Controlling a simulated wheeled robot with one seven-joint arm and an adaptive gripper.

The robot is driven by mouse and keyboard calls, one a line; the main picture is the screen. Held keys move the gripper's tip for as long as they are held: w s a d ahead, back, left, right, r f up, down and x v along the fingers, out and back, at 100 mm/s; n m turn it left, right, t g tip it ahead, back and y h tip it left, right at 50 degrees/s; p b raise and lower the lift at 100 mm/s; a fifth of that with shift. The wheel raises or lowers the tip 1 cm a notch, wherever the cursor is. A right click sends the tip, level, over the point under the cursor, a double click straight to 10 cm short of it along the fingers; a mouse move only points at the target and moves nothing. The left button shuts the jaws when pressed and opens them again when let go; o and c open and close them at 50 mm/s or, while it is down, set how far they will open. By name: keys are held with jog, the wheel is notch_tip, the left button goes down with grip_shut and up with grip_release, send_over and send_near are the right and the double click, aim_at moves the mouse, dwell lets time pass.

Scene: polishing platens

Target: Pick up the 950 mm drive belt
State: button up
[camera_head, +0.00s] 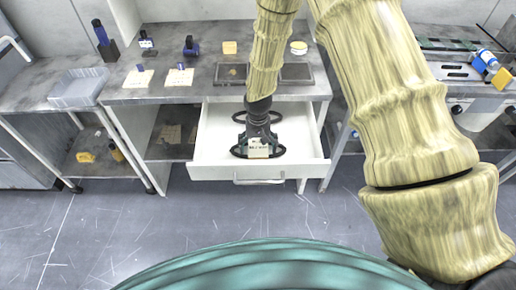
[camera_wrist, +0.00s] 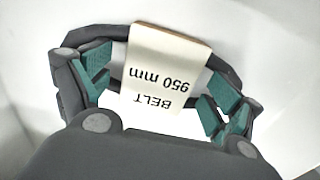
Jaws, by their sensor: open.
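The 950 mm drive belt (camera_head: 277,154) is a black loop lying near the front of the open white drawer (camera_head: 203,155). In the wrist view the belt (camera_wrist: 223,62) carries a cream tag (camera_wrist: 165,68) reading "BELT 950 mm", upside down in the picture. My gripper (camera_head: 258,143) is low in the drawer over the belt. In the wrist view its green-padded fingers (camera_wrist: 160,88) are spread to either side of the tag. The gripper is open; I cannot tell whether the fingers touch the belt. Part of the belt is hidden behind them.
Another dark loop (camera_head: 272,115) lies farther back in the drawer. The workbench (camera_head: 150,92) above holds small tools, cards and dark plates. The floor in front is clear.

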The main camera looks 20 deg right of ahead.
jog(key=shift+c, duration=0.2)
jog(key=c, duration=1.2)
jog(key=shift+r, duration=0.1)
